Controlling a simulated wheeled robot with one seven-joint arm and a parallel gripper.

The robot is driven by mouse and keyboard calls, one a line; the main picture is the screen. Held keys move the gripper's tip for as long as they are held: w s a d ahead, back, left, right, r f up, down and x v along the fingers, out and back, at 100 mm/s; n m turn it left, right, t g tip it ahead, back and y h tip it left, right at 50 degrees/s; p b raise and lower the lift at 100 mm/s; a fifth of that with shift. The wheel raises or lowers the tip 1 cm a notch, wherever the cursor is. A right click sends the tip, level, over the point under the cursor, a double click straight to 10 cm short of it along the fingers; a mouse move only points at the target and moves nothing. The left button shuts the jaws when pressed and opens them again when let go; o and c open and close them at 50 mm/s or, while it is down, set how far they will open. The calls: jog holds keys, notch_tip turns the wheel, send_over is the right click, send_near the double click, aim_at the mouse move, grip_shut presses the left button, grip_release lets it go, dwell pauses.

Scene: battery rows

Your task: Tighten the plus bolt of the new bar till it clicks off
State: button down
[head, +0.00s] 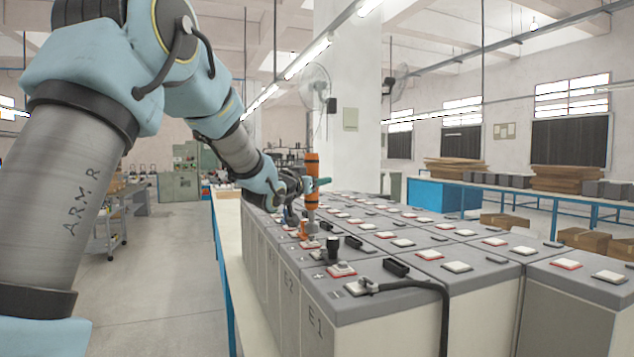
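My gripper (301,186) is at the end of my arm, above the near left part of the battery rows. It appears shut on an upright orange power tool (312,167), though the fingers are small and partly hidden. The tool's grey lower end points down at the cell tops. A small orange piece (303,229) stands just below it, near a red-rimmed terminal (309,245). I cannot tell whether the tool touches a bolt. The new bar and its plus bolt are not clearly distinguishable.
The grey battery cells (420,308) stand in rows, with red-rimmed and plain pale terminals. A black cable (420,284) runs off the front cell marked E1. Black upright caps (333,246) stick up nearby.

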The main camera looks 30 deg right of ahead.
jog(key=shift+f+b, duration=0.85)
jog(key=shift+b, duration=0.05)
dwell(1.1)
jog(key=shift+f+b, duration=0.35)
jog(key=shift+b, duration=0.95)
dwell(2.5)
jog(key=shift+f, duration=0.25)
dwell(1.8)
